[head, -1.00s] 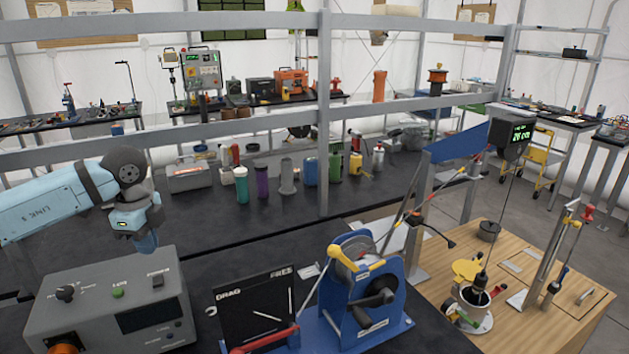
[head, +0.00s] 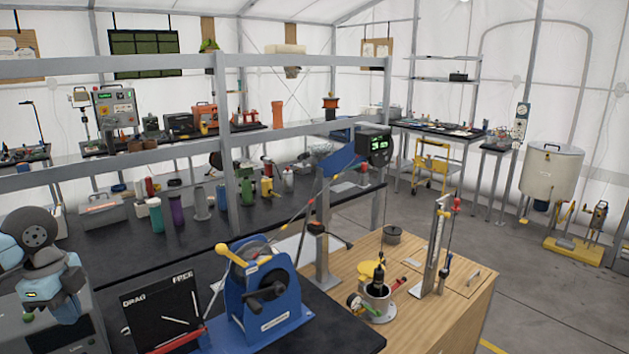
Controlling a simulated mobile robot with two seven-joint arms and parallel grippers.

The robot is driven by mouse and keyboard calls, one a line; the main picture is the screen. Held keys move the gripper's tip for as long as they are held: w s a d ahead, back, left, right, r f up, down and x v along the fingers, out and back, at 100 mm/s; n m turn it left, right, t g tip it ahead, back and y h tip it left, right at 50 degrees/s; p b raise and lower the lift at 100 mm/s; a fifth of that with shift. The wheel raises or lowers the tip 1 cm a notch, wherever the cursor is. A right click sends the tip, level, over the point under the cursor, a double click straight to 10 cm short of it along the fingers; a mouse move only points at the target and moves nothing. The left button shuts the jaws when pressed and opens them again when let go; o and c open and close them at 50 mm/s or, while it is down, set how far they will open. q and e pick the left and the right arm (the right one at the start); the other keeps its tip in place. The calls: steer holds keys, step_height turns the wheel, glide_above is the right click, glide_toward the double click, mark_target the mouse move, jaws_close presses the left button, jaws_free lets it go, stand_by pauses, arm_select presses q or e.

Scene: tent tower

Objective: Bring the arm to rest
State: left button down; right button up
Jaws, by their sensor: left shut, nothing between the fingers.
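My left arm comes in at the left edge, with its round dark joint and light-blue wrist. My left gripper (head: 67,308) points down, shut and empty, in front of the grey control box (head: 88,338) in the picture. I cannot tell whether it touches the box, which is partly hidden and cut off by the frame. My right gripper is not in view.
A blue winch (head: 262,305) with a yellow handle stands right of a black DRAG/FREE board (head: 160,305) on the dark bench. A wooden table (head: 455,310) holds a small pot (head: 377,302). Grey rails (head: 110,177) cross behind.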

arm_select(q)
steer(key=s+d+f+m+t+h+p, duration=0.1)
steer(key=s+d+f+t+h+p, duration=0.1)
steer(key=d+h, duration=0.6)
steer(key=s+d+f+t+h+p, duration=0.15)
steer(key=d+h, duration=0.25)
steer(key=d, duration=0.8)
steer(key=s+d+f+m+t+h+p, duration=0.1)
steer(key=s+d+t+h, duration=0.15)
steer(key=d+h, duration=0.65)
steer(key=s+a+f+n+t+y+p, duration=0.1)
steer(key=s+a+f+n+t+y, duration=0.1)
steer(key=s+f+n+y, duration=0.5)
steer(key=s+a+f+n+t+y+p, duration=0.2)
steer(key=s+a+f+n+t+y, duration=0.1)
steer(key=s+f+n+y, duration=0.5)
step_height(320, 180, down, 7)
steer(key=y, duration=0.3)
steer(key=shift+a+n+y, duration=0.25)
steer(key=shift+n+y, duration=0.05)
steer(key=shift+n, duration=0.1)
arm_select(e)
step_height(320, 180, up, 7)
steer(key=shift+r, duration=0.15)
arm_select(q)
steer(key=shift+f, duration=0.1)
